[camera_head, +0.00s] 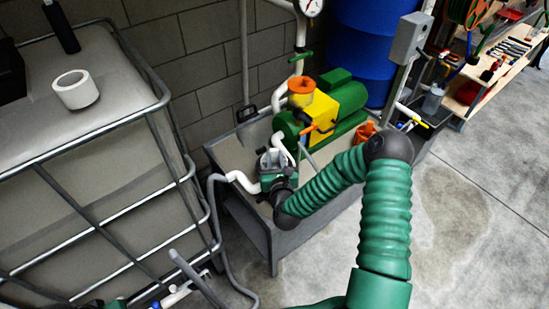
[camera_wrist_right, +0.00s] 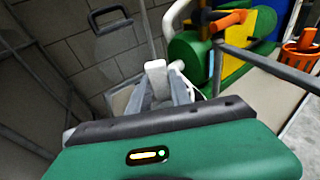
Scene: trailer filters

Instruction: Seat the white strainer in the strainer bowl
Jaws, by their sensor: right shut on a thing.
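My right gripper (camera_head: 272,167) is at the end of the green arm, low over the near left part of the grey trough by the pump. In the right wrist view its grey fingers (camera_wrist_right: 162,91) are shut on a white piece (camera_wrist_right: 156,69), which seems to be part of the white strainer. Most of that piece is hidden by the fingers and the gripper body. The strainer bowl is at the pump inlet, largely covered by my gripper in the head view. I cannot tell whether the strainer is inside it.
The green and yellow pump (camera_head: 335,106) with an orange cap stands just behind my gripper. White pipes (camera_head: 240,181) run close beside it. A caged tank (camera_head: 110,140) fills the left, with a white ring (camera_head: 76,90) on top. The floor at right is clear.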

